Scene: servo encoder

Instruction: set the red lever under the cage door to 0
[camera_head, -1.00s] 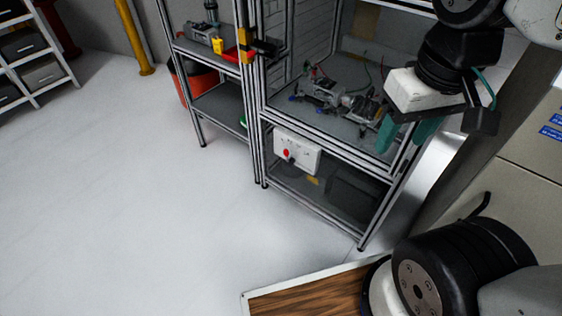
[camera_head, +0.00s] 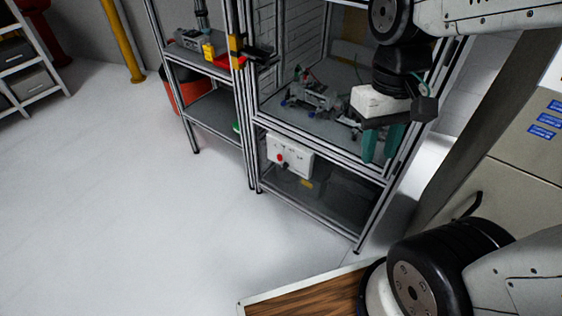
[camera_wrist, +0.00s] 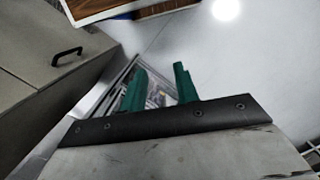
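The red lever (camera_head: 281,158) is a small red knob on a white switch box (camera_head: 297,163) under the cage door, on the cage's lower part. Its exact setting is too small to read. The cage (camera_head: 350,140) has a metal-profile frame with devices inside. My gripper (camera_head: 383,145), with two green fingers, hangs at the cage's upper right, to the right of and above the lever, well apart from it. In the wrist view, the green fingers (camera_wrist: 158,88) stand apart with nothing held between them. The lever does not show in the wrist view.
A narrow shelf unit (camera_head: 210,68) stands left of the cage. A beige cabinet (camera_head: 500,190) is close on the right, also in the wrist view (camera_wrist: 40,55). A wooden board (camera_head: 305,300) lies at the bottom. The floor in front of the cage is clear.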

